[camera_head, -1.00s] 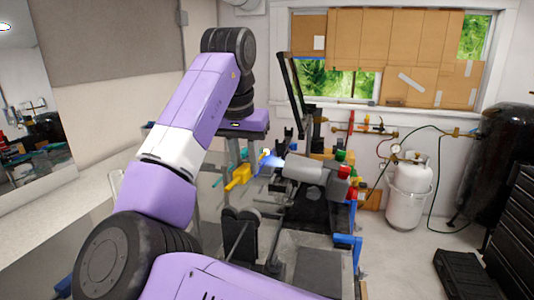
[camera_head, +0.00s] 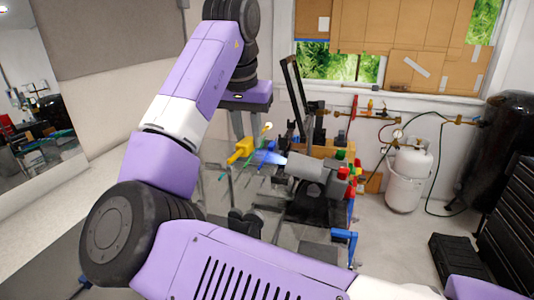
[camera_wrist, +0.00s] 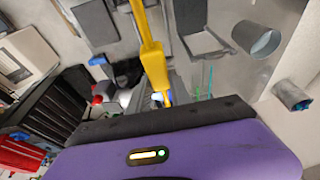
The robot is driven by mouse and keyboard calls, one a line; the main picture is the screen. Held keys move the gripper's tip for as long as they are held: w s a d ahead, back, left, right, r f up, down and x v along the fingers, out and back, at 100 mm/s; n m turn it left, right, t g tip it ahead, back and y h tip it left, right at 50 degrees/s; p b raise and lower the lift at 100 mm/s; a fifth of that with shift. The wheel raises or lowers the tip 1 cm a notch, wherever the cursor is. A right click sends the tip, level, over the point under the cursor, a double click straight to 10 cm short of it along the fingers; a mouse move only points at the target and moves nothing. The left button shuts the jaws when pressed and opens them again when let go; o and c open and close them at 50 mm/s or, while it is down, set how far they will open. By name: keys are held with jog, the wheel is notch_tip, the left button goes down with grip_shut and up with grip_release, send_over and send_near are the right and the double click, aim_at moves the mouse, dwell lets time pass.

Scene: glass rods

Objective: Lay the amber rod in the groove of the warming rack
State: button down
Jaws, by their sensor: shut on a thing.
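The amber rod (camera_head: 240,150) is bright yellow with a thick middle part. It is held in the air, tilted, just under my gripper (camera_head: 243,133) in the head view. My gripper is shut on it. In the wrist view the rod (camera_wrist: 153,62) runs from the top edge down to the dark edge of my gripper, where the rest is hidden. I cannot surely pick out the warming rack or its groove among the dark bench fittings.
A grey torch (camera_head: 305,166) with a blue flame (camera_head: 268,158) stands just right of the rod. Thin teal rods (camera_wrist: 211,80) stand close by in the wrist view. A white gas cylinder (camera_head: 410,168) is on the right. Floor between it and the bench looks clear.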

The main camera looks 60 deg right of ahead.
jog(key=w+a+f+t+b, duration=0.2)
jog(key=w+a+f+t, duration=0.15)
jog(key=w+a, duration=0.35)
notch_tip(320, 180, down, 8)
jog(key=d+m+b, duration=0.1)
jog(key=b, duration=0.5)
jog(key=shift+w+d+r+t, duration=0.15)
jog(key=shift+w+d+t, duration=0.15)
jog(key=shift+w+t, duration=0.15)
jog(key=c, duration=1.1)
grip_release()
jog(key=shift+s, duration=0.1)
